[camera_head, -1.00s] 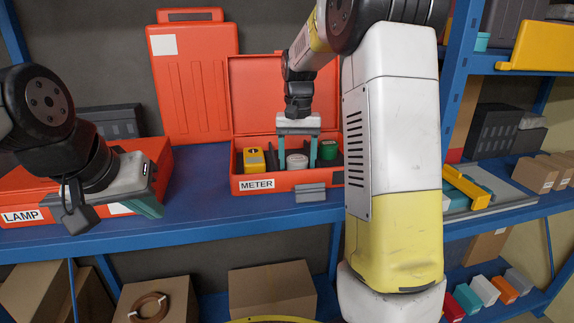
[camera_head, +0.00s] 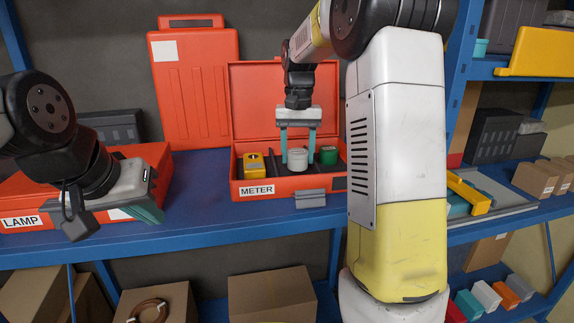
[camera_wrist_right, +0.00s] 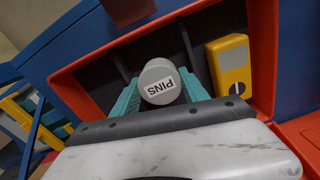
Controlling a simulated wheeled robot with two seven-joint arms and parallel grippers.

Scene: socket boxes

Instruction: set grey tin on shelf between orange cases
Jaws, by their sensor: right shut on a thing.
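My right gripper (camera_head: 297,150) is shut on the tin, one teal finger on each side. The orange METER case (camera_head: 309,186) stands open on the shelf, lid up at the back. The orange LAMP case (camera_head: 24,205) lies closed to the left. A bare strip of blue shelf (camera_head: 200,185) lies between the two cases. My left gripper (camera_head: 150,212) is over the LAMP case's right end; its jaw gap is hidden.
A yellow meter (camera_head: 254,166) and a green item (camera_head: 328,155) sit in the METER case beside the tin. A tall orange case (camera_head: 195,95) leans upright at the back. A grey block (camera_head: 310,198) is at the METER case's front.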

